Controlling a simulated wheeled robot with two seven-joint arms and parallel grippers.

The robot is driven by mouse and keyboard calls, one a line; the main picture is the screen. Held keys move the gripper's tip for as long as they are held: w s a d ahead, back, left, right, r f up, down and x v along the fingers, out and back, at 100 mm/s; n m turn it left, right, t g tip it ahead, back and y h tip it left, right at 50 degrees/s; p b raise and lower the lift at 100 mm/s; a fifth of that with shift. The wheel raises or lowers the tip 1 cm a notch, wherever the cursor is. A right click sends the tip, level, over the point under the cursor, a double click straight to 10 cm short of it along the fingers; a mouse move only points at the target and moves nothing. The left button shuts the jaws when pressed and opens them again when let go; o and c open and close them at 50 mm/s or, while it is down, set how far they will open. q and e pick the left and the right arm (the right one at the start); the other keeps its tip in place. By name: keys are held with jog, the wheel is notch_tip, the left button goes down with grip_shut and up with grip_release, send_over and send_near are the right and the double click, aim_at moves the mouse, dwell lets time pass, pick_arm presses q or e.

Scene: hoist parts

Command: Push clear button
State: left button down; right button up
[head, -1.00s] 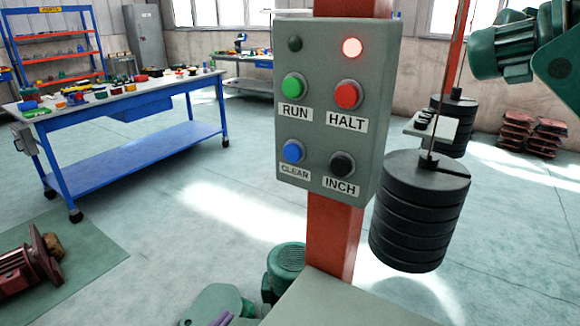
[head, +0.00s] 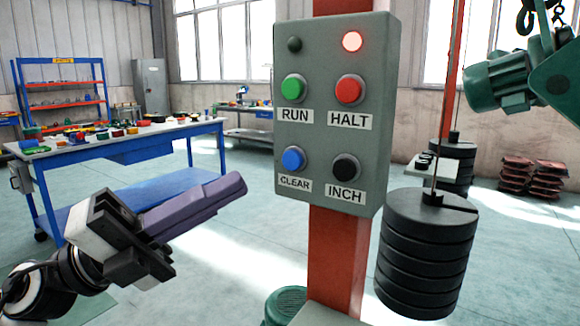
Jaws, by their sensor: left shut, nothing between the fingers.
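The blue clear button (head: 293,159) sits at the lower left of a grey-green control box (head: 321,134), above a label reading CLEAR. The box is fixed to an orange-red post (head: 336,262). My left gripper (head: 238,188) is shut and empty, with its purple fingers pointing right toward the box. Its tips are left of and a little lower than the blue button in the picture, apart from the box. My right gripper is not in view.
The box also carries a green RUN button (head: 294,88), a red HALT button (head: 349,89), a black INCH button (head: 346,167) and a lit red lamp (head: 352,41). Stacked black weights (head: 425,255) hang right of the post. A blue workbench (head: 175,137) stands behind left.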

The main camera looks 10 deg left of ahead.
aim_at(292, 160)
pick_arm(q)
jog(key=shift+w, duration=0.1)
jog(key=w+d+p, duration=0.1)
jog(key=w+d, duration=0.2)
jog(key=w, duration=0.5)
jog(key=shift+w, duration=0.15)
dwell(2.0)
jog(key=shift+w+d+p, duration=0.1)
jog(key=shift+w+p, duration=0.2)
jog(key=shift+w+d, duration=0.15)
jog(key=shift+w, duration=0.25)
dwell(0.7)
jog(key=shift+s+a, duration=0.3)
jog(key=shift+s, duration=0.5)
